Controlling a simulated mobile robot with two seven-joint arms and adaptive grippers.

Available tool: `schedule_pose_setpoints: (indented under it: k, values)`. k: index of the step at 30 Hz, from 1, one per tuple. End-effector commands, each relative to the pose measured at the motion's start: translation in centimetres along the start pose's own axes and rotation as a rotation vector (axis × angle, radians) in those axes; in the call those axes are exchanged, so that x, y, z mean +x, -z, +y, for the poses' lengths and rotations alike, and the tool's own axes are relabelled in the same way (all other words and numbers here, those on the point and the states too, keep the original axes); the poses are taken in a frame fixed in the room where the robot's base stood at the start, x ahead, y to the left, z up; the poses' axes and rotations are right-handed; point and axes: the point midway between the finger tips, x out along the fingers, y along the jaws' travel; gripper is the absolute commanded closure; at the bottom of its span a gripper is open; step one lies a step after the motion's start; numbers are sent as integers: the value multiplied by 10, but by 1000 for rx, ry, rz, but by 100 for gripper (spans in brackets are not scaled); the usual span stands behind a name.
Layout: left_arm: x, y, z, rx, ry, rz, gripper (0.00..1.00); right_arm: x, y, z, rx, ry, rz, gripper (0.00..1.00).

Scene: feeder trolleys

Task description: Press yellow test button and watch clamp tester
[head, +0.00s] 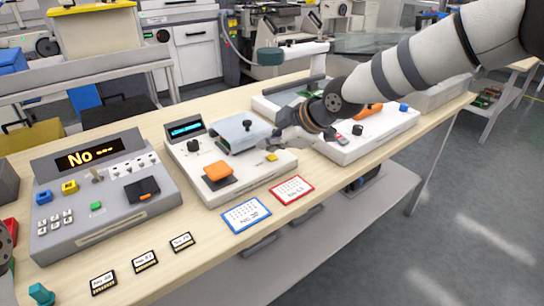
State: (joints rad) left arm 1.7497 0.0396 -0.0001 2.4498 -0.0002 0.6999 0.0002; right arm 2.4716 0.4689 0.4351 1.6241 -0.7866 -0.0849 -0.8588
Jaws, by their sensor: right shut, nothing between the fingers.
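The clamp tester is a white box (203,186) in the middle of the bench. It has a small lit cyan display (186,129), a grey raised block with a black knob (243,131), and an orange pad (217,171). A small yellow button (271,157) sits on its right front part. My right gripper (279,140) is shut and empty, just above and behind the yellow button; I cannot tell whether it touches the box. My left gripper is not clearly visible; only a dark rounded part shows at the left edge.
A grey console (112,214) with an orange "No ---" display and its own yellow button stands left. Blue (246,214) and red (291,190) bordered cards and several small black cards lie in front. Another white unit (372,137) stands right, under my right arm.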

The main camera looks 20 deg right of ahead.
Motion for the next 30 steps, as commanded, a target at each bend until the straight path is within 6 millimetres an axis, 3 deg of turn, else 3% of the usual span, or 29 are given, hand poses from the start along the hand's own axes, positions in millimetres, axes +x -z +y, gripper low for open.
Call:
schedule_pose_setpoints:
  k: [30]
  values:
    - [1, 0, 0, 0, 0, -3, 56, 8, -6, -6, 0, 0, 0, 100]
